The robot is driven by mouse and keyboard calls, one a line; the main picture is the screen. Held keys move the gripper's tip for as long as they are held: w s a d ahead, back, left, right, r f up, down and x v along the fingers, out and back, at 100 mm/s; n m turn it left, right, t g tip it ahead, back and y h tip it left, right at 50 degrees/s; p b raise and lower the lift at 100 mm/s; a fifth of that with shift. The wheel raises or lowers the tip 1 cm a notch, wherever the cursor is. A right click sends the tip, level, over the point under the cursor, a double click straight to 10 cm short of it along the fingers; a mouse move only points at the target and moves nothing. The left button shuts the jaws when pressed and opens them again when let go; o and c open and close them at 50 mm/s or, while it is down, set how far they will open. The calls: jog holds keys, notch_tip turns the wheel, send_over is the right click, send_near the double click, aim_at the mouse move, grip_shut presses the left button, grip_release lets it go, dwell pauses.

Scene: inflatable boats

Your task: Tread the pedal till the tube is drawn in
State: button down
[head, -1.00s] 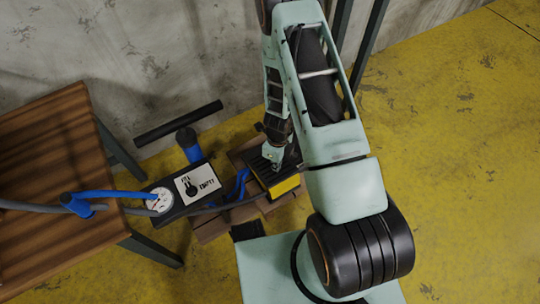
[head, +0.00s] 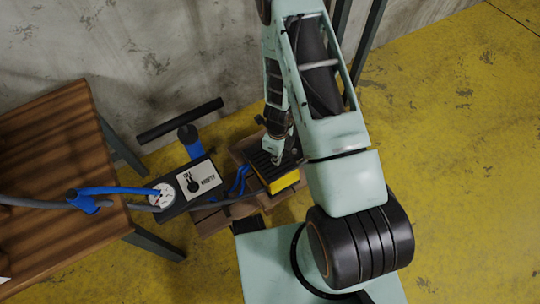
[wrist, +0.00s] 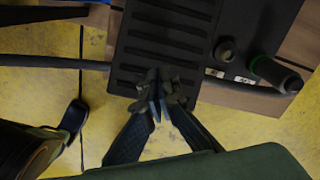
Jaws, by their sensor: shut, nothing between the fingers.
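The pedal (head: 262,168) is a black ridged plate with a yellow side, on the pump among brown boards on the floor. Its ridged top also fills the upper middle of the wrist view (wrist: 165,45). My gripper (head: 277,159) points down at the pedal's top. In the wrist view my gripper (wrist: 158,98) is shut and empty, its tips over the plate's near end; whether they touch it I cannot tell. A grey hose (head: 40,204) with a blue fitting (head: 88,200) runs over the table. I cannot make out the tube's state.
A dial gauge (head: 162,196) and a FILL/EMPTY panel with a black knob (head: 194,185) stand left of the pedal. A wooden table (head: 60,150) is at the left, a concrete wall (head: 180,60) behind. The yellow floor (head: 460,170) is clear at right.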

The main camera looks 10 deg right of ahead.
aim_at(276, 168)
notch_tip(276, 168, down, 8)
jog(key=b, duration=0.5)
jog(key=shift+b, duration=0.35)
notch_tip(276, 168, up, 8)
jog(key=p, duration=0.6)
jog(key=shift+r+p, duration=0.1)
jog(key=shift+p, duration=0.2)
jog(key=shift+r, duration=0.1)
dwell(1.3)
dwell(0.7)
jog(key=shift+r+p, duration=0.15)
jog(key=shift+p, duration=0.2)
dwell(1.4)
dwell(0.8)
